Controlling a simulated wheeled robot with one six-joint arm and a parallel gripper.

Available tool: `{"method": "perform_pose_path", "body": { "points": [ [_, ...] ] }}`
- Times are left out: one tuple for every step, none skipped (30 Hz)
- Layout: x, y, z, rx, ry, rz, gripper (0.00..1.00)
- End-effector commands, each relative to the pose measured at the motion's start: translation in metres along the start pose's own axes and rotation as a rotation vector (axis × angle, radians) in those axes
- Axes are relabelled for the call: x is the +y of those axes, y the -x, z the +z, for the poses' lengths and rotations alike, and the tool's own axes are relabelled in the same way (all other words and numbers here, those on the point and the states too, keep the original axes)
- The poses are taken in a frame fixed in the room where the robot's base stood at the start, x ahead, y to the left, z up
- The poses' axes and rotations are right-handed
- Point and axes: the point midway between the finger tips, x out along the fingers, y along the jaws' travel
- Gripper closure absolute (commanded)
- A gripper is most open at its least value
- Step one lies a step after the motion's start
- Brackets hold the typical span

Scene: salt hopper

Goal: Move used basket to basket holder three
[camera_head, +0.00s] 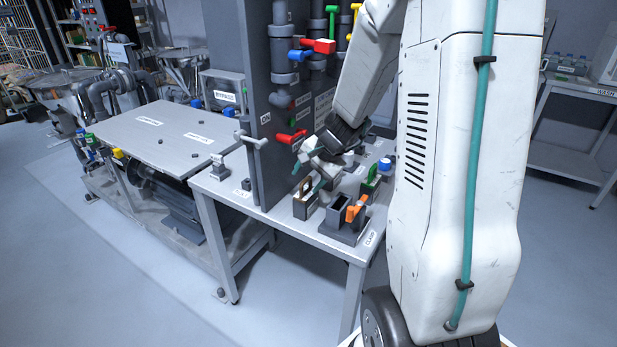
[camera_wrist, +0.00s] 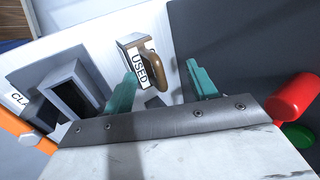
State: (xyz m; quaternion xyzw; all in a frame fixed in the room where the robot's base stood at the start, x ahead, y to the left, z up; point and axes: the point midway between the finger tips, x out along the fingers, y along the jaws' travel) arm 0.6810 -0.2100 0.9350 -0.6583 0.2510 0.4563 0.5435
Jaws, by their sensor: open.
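The used basket (camera_wrist: 131,48) is a small box with a "USED" label and a brown looped handle. It stands upright on the bench in the wrist view and also shows near the bench's front edge in the head view (camera_head: 304,207). My gripper (camera_wrist: 162,70) is open and empty, with its teal fingers on either side of the handle in the picture. I cannot tell whether they touch it. In the head view my gripper (camera_head: 308,176) is just above this basket. I see no label reading basket holder three, so I cannot tell which holder that is.
A grey holder with an open rectangular slot (camera_head: 342,217) and an orange lever (camera_head: 356,208) stands right of the basket. A green-handled unit (camera_head: 372,181) is behind it. A dark upright panel (camera_head: 256,120) with red valve handles (camera_head: 292,137) rises close to my gripper.

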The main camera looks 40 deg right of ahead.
Motion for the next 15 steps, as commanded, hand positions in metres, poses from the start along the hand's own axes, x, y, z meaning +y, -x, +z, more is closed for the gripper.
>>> {"method": "perform_pose_path", "body": {
  "points": [
    [0.000,0.000,0.000,0.000,0.000,0.000,0.43],
    [0.000,0.000,0.000,0.000,0.000,0.000,0.43],
    [0.000,0.000,0.000,0.000,0.000,0.000,0.43],
    [0.000,0.000,0.000,0.000,0.000,0.000,0.43],
    [0.000,0.000,0.000,0.000,0.000,0.000,0.43],
    [0.000,0.000,0.000,0.000,0.000,0.000,0.43],
    [0.000,0.001,0.000,0.000,0.000,0.000,0.43],
    [0.000,0.001,0.000,0.001,0.000,0.000,0.43],
    [0.000,0.002,0.000,0.001,0.000,-0.001,0.43],
    [0.000,0.004,0.000,0.001,0.000,-0.001,0.43],
    [-0.001,0.005,0.000,0.002,0.000,-0.002,0.43],
    [-0.001,0.007,0.000,0.002,0.001,-0.002,0.43],
    [-0.001,0.009,0.000,0.002,0.001,-0.002,0.43],
    [-0.001,0.011,0.000,0.001,0.001,-0.002,0.43],
    [-0.001,0.012,0.000,0.001,0.001,-0.001,0.43]
  ]
}}
